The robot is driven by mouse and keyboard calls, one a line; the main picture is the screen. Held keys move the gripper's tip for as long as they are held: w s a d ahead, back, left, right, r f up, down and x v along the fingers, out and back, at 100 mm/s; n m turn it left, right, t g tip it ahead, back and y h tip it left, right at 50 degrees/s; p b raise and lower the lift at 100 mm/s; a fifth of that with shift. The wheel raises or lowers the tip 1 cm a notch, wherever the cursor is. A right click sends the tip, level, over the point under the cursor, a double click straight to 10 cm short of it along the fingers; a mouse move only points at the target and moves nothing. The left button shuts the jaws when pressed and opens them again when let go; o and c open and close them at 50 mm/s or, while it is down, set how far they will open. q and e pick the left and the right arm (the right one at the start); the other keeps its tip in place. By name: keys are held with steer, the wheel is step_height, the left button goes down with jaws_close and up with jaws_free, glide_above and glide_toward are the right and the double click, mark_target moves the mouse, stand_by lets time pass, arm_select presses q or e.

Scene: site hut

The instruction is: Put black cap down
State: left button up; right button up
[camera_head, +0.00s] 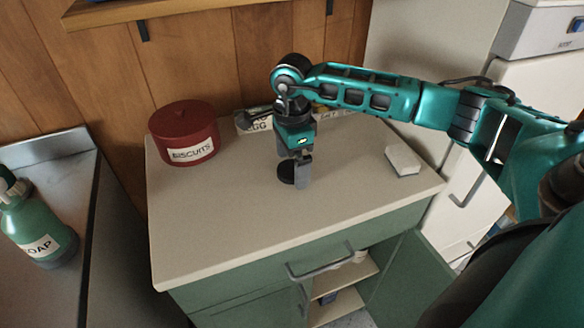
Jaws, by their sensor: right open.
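The black cap (286,173) shows as a small dark disc at the middle of the pale cabinet top (230,220). My right gripper (297,168) points down at the cap and is open. A grey finger stands at the cap's right side and hides part of it. The cap seems to rest on the cabinet top, but I cannot tell whether a finger touches it. My left gripper is not in view.
A dark red biscuit tin (184,132) stands at the back left of the top. White boxes (255,122) stand behind my gripper. A white block (402,160) lies to the right. A soap bottle (35,225) is at far left. The front of the top is clear; a lower cabinet door (408,280) hangs open.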

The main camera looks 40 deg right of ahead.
steer(key=shift+f, duration=0.4)
steer(key=shift+c, duration=0.2)
steer(key=c, duration=1.2)
steer(key=shift+o, duration=0.2)
steer(key=shift+r, duration=0.2)
